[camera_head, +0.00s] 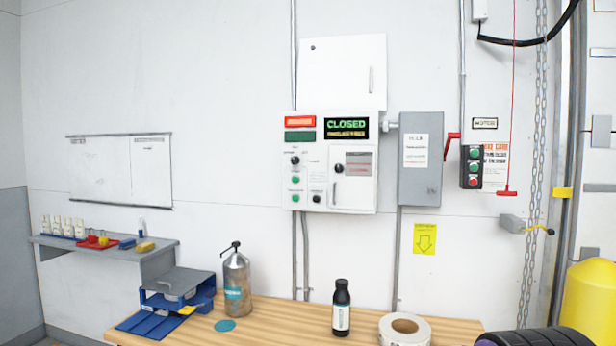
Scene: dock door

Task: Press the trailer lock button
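A white control panel (335,190) is on the wall near the middle. It has a lit red bar (299,121), a dark green bar (301,136) and a display (346,128) reading CLOSED. Below are green buttons (295,180) and (294,198), black knobs (294,160) and (338,168), and another dark control (317,198). Their labels are too small to read, so I cannot tell which is the trailer lock button. A separate button station (472,167) with two green buttons and one red hangs farther right. My gripper is not in view.
A grey switch box (420,180) with a red lever is right of the panel. A yellow post (590,300) stands right.

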